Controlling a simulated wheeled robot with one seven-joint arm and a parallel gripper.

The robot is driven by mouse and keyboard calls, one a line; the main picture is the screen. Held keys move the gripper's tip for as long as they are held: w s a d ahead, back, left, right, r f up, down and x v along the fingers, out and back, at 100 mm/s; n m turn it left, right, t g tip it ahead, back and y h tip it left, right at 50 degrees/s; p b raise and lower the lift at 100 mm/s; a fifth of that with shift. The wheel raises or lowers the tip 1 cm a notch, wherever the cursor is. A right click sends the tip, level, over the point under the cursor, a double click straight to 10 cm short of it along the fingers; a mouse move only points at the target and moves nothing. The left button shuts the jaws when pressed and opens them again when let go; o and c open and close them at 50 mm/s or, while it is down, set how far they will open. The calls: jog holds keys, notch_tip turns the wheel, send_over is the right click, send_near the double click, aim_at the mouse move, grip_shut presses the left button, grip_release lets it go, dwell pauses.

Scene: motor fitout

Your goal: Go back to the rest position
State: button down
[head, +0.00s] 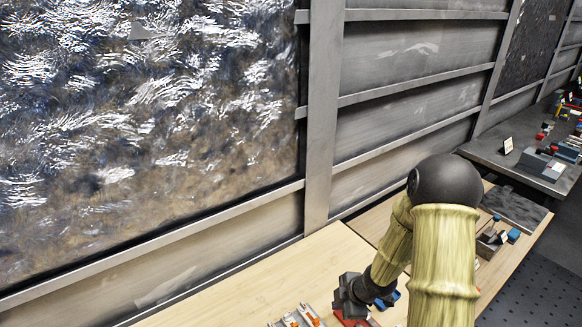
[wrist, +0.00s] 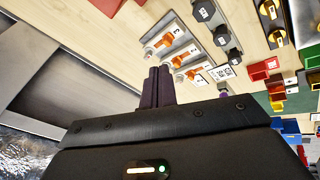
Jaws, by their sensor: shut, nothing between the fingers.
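My gripper shows in the wrist view (wrist: 159,86) with its two dark fingers together, shut and empty. It appears over the wooden bench top (wrist: 120,65), near a grey block with orange levers (wrist: 178,47); I cannot tell the height between them. In the head view my yellow-sleeved arm reaches down over the wooden bench (head: 230,285), and its dark wrist hides much of what lies there. The fingertips are hidden in that view.
Dark numbered blocks (wrist: 205,12) and a red bin (wrist: 262,69) lie near the lever block. A grey panelled wall (head: 400,60) runs behind the bench. A second dark table (head: 505,165) with small parts stands at the far right. The bench's left part looks clear.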

jog(key=s+d+r+m+h+b, duration=0.2)
jog(key=s+r+m+h+b, duration=0.1)
jog(key=s+r+m, duration=1)
jog(key=r+m, duration=0.1)
jog(key=m, duration=0.4)
jog(key=shift+m+g+h, duration=0.3)
jog(key=shift+g+h, duration=0.1)
dwell(0.9)
